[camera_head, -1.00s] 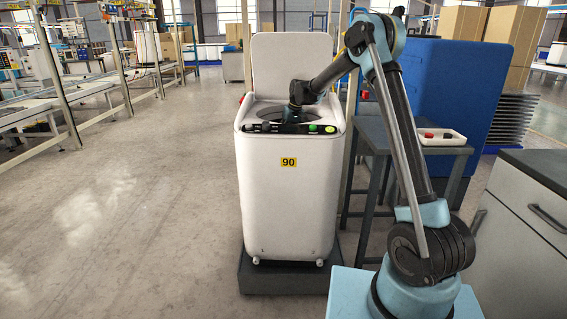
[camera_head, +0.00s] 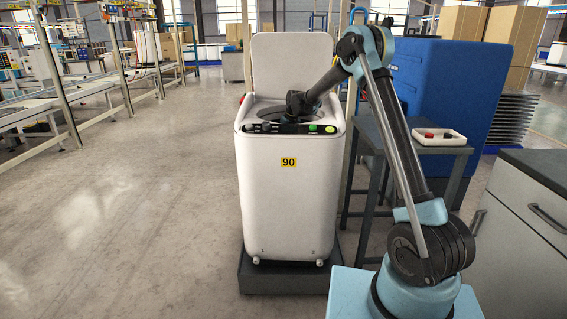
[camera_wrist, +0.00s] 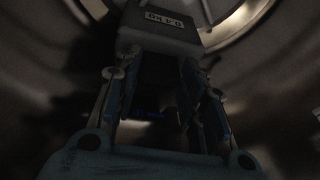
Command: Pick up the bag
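My gripper is down inside the drum of a white top-loading washing machine (camera_head: 287,205) and hidden in the head view. In the dim wrist view, my gripper's two fingers (camera_wrist: 162,95) are spread apart. A pale grey block-like thing with a small label (camera_wrist: 160,35) lies just past the fingertips. I cannot tell whether it is the bag. Between the fingers it is dark, with a faint blue patch low down. No contact with the fingers can be made out. No bag is clearly recognisable in either view.
The washer's lid (camera_head: 291,62) stands open behind the opening, and the metal drum wall (camera_wrist: 270,50) surrounds my gripper. The floor on the left is clear.

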